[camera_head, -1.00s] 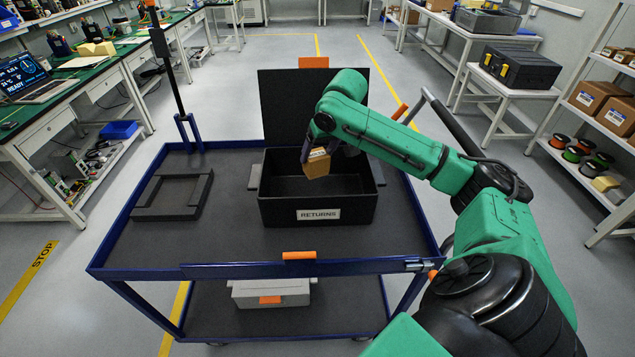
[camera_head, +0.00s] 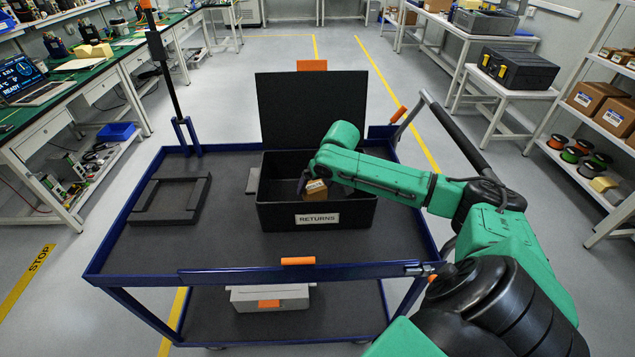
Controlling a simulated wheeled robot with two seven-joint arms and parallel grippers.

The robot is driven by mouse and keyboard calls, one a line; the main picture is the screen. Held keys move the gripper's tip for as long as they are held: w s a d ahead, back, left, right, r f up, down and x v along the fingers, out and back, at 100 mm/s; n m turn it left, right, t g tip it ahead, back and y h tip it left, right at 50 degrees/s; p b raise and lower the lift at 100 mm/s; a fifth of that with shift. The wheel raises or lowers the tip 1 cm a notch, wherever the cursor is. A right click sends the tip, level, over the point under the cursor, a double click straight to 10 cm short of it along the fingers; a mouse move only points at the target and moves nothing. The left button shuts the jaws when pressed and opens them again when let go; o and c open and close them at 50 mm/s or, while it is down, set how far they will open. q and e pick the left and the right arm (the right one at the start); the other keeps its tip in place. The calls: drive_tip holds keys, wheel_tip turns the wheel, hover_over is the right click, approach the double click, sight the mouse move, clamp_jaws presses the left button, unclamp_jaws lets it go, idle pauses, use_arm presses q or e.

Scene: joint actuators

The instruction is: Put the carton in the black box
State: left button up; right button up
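The black box (camera_head: 290,217) with the RETURNS label stands open on the cart, its lid raised at the back. The small brown carton (camera_head: 316,191) is inside the box near the front wall, whose rim hides its bottom edge. Whether it touches the box floor is hidden. My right gripper (camera_head: 304,183) reaches down into the box at the carton's left side. Its fingers are dark and mostly hidden, so I cannot see whether they grip the carton. My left gripper is not in view.
The blue-edged cart (camera_head: 225,240) carries a flat black frame (camera_head: 171,199) left of the box. A dark post (camera_head: 170,80) rises at the cart's back left. A grey case (camera_head: 268,297) is on the lower shelf. The cart top before the box is clear.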

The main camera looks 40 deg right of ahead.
drive_tip(key=v, duration=1.2)
drive_tip(key=shift+b, duration=0.4)
